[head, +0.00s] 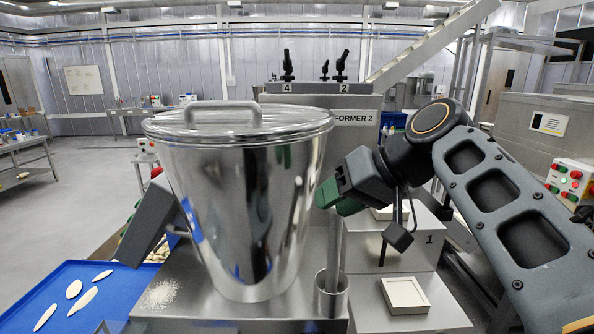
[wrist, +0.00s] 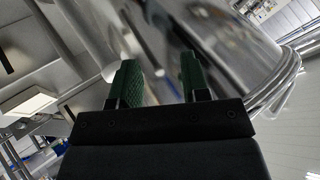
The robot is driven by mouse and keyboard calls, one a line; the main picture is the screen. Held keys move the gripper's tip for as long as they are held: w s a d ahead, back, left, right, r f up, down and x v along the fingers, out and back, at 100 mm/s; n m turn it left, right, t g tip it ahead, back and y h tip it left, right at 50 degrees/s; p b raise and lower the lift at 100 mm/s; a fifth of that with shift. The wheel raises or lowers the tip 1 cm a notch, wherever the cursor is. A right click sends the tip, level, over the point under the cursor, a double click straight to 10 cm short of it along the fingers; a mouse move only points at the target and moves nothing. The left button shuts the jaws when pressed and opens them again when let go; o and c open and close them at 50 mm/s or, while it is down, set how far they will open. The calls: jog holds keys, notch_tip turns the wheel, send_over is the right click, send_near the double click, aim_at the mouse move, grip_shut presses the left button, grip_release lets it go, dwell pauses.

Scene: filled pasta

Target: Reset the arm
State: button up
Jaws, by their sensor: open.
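My gripper (head: 328,197) is beside the right wall of a large shiny metal pot, in the middle of the head view. In the wrist view its two green fingers (wrist: 158,82) stand apart with nothing held between them. The pot (head: 240,215) stands upright with its lid (head: 290,122) on; a bar handle shows on top. In the wrist view the pot wall (wrist: 215,35) fills the space just beyond the fingertips; I cannot tell whether they touch it. My arm reaches in from the right.
A blue tray (head: 115,315) with several pale flat pieces is at the lower left. A small metal cup (head: 331,295) with an upright rod stands right of the pot. A square frame (head: 404,294) lies on a steel step. A machine labelled FORMER 2 (head: 355,118) stands behind.

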jog(key=s+d+f+m+h, duration=0.1)
jog(key=s+d+f+h, duration=0.1)
jog(key=f, duration=0.7)
jog(key=s+d+f+m+h, duration=0.1)
jog(key=s+d+f+h, duration=0.2)
jog(key=f, duration=0.6)
jog(key=s+d+f+m+h, duration=0.1)
jog(key=s+d+f+h, duration=0.2)
jog(key=f, duration=0.7)
jog(key=shift+d+m+g, duration=0.3)
jog(key=shift+d, duration=0.7)
jog(key=shift+d, duration=0.1)
